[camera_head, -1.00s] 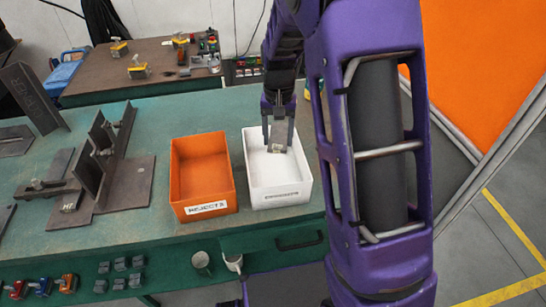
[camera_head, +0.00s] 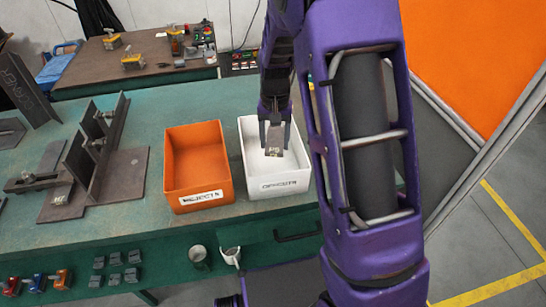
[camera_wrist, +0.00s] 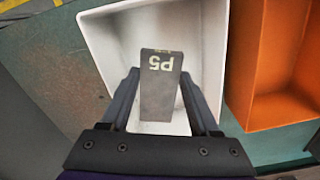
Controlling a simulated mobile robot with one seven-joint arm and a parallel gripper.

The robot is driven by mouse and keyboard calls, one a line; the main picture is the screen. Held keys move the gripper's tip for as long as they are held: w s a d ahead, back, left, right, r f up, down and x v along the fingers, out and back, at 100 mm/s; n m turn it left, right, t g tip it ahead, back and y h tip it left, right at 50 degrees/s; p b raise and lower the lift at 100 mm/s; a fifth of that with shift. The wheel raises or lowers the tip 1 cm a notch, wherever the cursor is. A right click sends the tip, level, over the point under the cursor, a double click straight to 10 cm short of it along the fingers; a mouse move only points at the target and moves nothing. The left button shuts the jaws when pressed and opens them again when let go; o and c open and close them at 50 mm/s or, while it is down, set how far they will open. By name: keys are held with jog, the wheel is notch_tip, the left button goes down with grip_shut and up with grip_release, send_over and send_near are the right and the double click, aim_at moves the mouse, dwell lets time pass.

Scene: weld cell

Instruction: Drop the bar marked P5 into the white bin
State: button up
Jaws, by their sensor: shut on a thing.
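The grey bar marked P5 (camera_wrist: 160,85) is between the fingers of my gripper (camera_wrist: 160,100), which is shut on it. In the wrist view the marking reads upside down. The white bin (camera_head: 272,187) stands on the green bench, and the bar (camera_head: 272,152) is over its opening in the head view. In the wrist view the white bin (camera_wrist: 110,35) lies behind the bar, with its bare inside showing around it. My gripper (camera_head: 274,138) points down at the bin. I cannot tell how far the bar is above the bin floor.
An orange bin (camera_head: 198,195) labelled as rejects stands just left of the white bin. Steel plates and an upright angle piece (camera_head: 97,150) lie at the left of the green bench (camera_head: 150,225). A brown table (camera_head: 130,68) with yellow-topped items stands behind.

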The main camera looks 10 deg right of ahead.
jog(key=o, duration=1.4)
jog(key=shift+r, duration=0.1)
notch_tip(320, 180, up, 17)
jog(key=shift+r+p, duration=0.15)
jog(key=shift+p, duration=0.7)
